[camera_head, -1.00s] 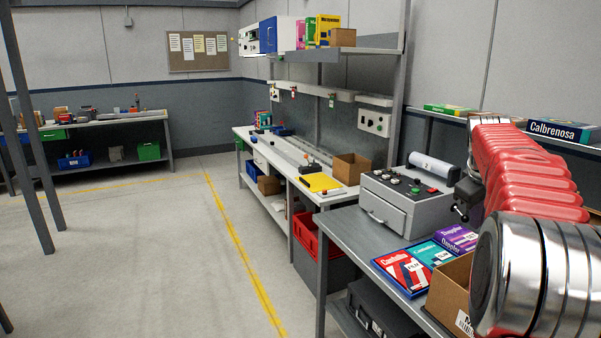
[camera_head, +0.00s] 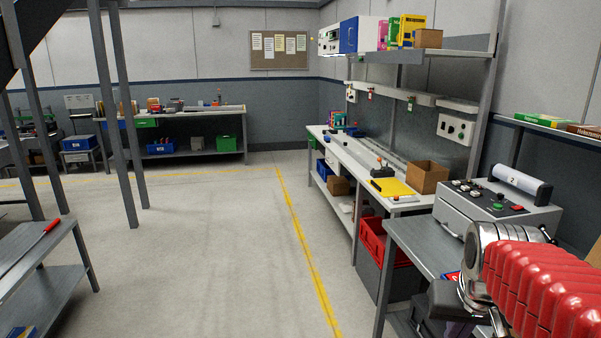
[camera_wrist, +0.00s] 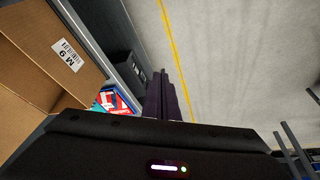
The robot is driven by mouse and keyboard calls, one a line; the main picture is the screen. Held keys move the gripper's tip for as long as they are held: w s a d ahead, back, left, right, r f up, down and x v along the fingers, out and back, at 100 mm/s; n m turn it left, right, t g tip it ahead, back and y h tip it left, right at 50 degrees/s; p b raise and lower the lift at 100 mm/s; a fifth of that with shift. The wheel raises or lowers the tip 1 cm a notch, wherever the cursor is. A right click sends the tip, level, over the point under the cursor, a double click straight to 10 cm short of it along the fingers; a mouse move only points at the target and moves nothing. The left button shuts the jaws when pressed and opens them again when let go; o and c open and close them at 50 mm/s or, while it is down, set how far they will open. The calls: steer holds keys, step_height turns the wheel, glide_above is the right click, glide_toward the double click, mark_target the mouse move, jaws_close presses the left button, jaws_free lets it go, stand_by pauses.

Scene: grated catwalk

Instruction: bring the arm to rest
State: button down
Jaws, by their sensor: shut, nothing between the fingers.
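My red-covered arm (camera_head: 545,285) with its metal joint reaches in from the lower right of the head view. Its dark wrist end hangs beside the front edge of the grey bench (camera_head: 415,248); the fingertips do not show clearly there. In the wrist view my gripper (camera_wrist: 160,80) shows as dark fingers closed together, with nothing between them. Behind the fingers are the floor and the bench's side.
A cardboard box (camera_wrist: 45,50) and red-and-blue boxes (camera_wrist: 115,100) lie close left in the wrist view. A grey console (camera_head: 500,205) stands on the bench. A metal table (camera_head: 40,250) is at the left. The floor between is clear.

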steer(key=s+a+f+n+t+y, duration=0.1)
steer(key=s+a+n, duration=0.2)
steer(key=s+a, duration=0.6)
steer(key=a, duration=0.3)
steer(key=shift+s+a+f+t+y, duration=0.2)
steer(key=shift+s+a+t+y, duration=0.1)
steer(key=shift+a+t, duration=0.1)
steer(key=shift+a, duration=0.1)
